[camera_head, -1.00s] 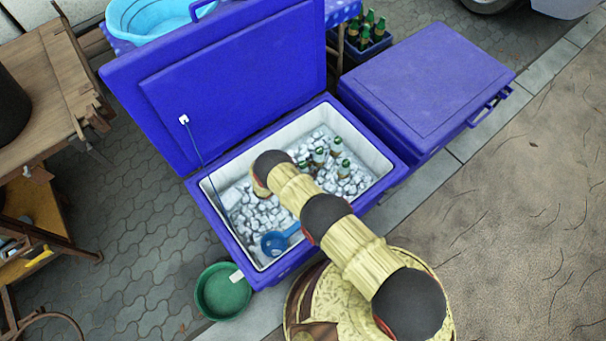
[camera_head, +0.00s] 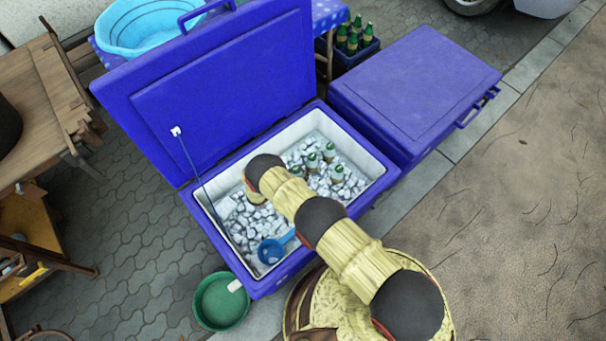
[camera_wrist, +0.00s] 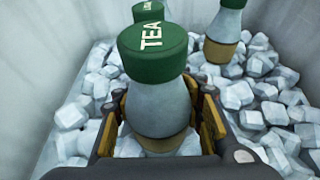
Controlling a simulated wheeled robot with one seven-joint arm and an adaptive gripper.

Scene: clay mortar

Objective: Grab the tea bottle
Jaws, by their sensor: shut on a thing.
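In the wrist view, a tea bottle (camera_wrist: 158,100) with a green cap lettered "TEA" stands between the fingers of my gripper (camera_wrist: 165,125). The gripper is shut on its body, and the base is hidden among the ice. Another green-capped bottle (camera_wrist: 226,30) stands behind it to the right, and part of a further cap shows behind. In the head view, several bottles (camera_head: 312,162) stand in the ice of the open blue cooler (camera_head: 335,118). My gripper and the held bottle are hidden behind my arm there.
Ice cubes (camera_wrist: 275,110) surround the bottles. A blue scoop (camera_head: 271,250) lies in the cooler near its front corner. The raised lid (camera_head: 225,90) stands at the back left. A closed blue cooler (camera_head: 415,85) is to the right. A green basin (camera_head: 220,302) sits on the ground in front.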

